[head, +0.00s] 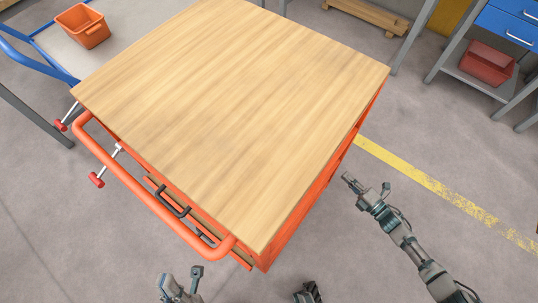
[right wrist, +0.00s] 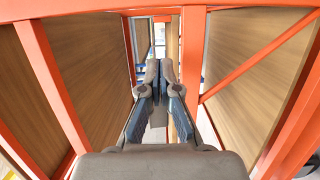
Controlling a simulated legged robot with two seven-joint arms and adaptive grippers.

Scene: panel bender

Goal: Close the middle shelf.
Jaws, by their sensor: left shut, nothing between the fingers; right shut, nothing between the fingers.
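An orange cart has a wooden top (head: 240,100). Below its front edge a shelf with a black handle (head: 170,200) shows a strip of wood and orange edge behind the cart's push bar. The top hides most of this shelf, so I cannot tell how far out it is or which level it is. My left gripper (head: 179,284) is shut and empty, in front of the cart below the handle and apart from it. My right gripper (head: 358,187) is shut and empty beside the cart's right side. In the right wrist view its fingers (right wrist: 160,78) point between wooden panels (right wrist: 252,72) in orange frames.
The orange push bar (head: 150,192) curves around the cart's front. Red-ended knobs (head: 97,180) stick out at the left. A blue trolley with an orange bin (head: 83,26) stands at upper left, a blue workbench (head: 510,22) at upper right.

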